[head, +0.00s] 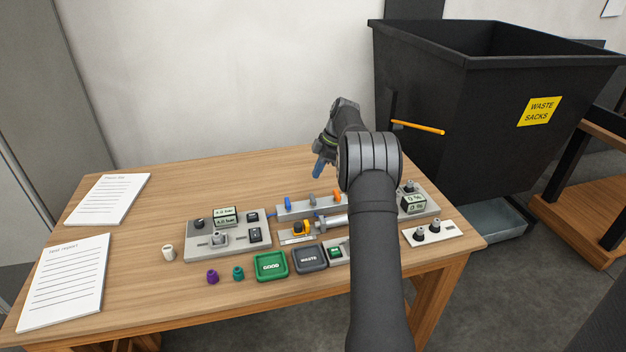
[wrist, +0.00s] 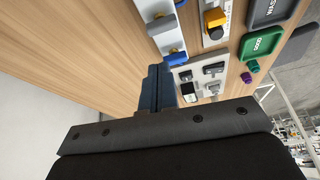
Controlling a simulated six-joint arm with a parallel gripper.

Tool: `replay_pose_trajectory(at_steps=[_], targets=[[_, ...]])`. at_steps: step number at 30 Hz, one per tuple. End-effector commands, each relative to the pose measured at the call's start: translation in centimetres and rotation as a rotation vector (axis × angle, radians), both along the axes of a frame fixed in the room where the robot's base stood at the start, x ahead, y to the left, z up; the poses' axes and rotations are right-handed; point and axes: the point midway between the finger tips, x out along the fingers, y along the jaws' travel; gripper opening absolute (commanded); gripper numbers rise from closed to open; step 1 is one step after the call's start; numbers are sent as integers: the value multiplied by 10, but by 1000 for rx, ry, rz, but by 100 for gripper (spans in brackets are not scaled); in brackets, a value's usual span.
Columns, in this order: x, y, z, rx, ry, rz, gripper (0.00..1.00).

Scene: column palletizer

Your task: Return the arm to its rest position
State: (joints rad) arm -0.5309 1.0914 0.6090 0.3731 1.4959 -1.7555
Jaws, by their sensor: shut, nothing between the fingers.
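My gripper (head: 318,170) is at the end of my dark arm, above the back part of the wooden table (head: 180,190). Its blue fingers point down and are closed together with nothing between them. In the wrist view the closed fingers (wrist: 158,88) show from behind, with the table and panels beyond them. My gripper is apart from the panels, behind the strip with the blue, grey and orange levers (head: 312,203). My forearm hides part of the table's right side.
A grey panel with displays (head: 228,236), a green GOOD tray (head: 270,266) and a dark WASTE tray (head: 310,258) are on the table. Purple (head: 212,277) and teal (head: 238,272) pieces lie in front. Papers (head: 66,280) lie left. A black bin (head: 440,120) stands behind right.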

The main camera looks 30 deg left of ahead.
Motion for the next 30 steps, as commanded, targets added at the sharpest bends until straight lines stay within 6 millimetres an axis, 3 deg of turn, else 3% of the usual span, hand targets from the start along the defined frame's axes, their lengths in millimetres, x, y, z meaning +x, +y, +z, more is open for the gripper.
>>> replay_pose_trajectory(at_steps=[20,30], targets=[[0,0,-2,-1,1,0,0],[-15,14,-51,-2,2,2,0]])
